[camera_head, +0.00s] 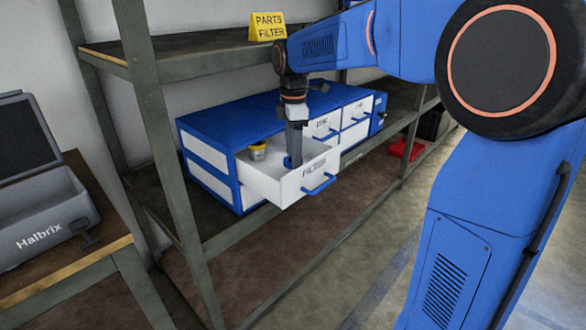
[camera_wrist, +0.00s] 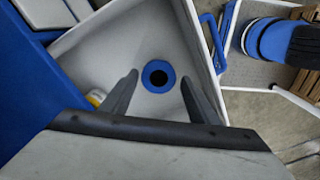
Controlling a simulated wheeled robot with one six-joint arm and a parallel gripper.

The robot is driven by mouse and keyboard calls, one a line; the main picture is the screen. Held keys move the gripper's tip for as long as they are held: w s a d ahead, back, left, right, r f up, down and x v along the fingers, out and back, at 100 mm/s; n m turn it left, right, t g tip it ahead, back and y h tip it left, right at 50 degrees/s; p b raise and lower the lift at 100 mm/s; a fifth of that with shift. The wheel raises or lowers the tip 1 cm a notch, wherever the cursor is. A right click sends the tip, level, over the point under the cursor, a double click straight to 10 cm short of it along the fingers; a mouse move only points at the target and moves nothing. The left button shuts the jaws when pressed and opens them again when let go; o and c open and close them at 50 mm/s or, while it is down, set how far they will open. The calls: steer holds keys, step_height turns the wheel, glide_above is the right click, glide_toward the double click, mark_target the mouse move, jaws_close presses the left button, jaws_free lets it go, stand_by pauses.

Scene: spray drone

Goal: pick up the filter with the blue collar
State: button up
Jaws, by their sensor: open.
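The filter with the blue collar shows in the wrist view as a blue ring with a dark centre (camera_wrist: 158,65), standing inside the open white drawer (camera_wrist: 95,48). In the head view, a bit of its blue collar (camera_head: 288,162) shows at the foot of my gripper (camera_head: 294,152), which points down into the drawer (camera_head: 263,186) labelled FILTER. My gripper (camera_wrist: 160,77) is open and empty, one finger on each side of the collar with gaps between. A second filter with a yellow collar (camera_head: 257,152) stands at the drawer's back left; its edge shows in the wrist view (camera_wrist: 96,97).
The blue cabinet (camera_head: 225,121) with other closed drawers sits on a metal shelf. Shelf posts (camera_head: 160,130) stand in front at left. A grey Halbrix case (camera_head: 40,215) lies open on a bench. A red object (camera_head: 405,149) is at right.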

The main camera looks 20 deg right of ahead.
step_height(320, 180, down, 5)
steer(key=shift+w, duration=0.1)
stand_by(0.3)
steer(key=c, duration=1)
steer(key=shift+o, duration=0.2)
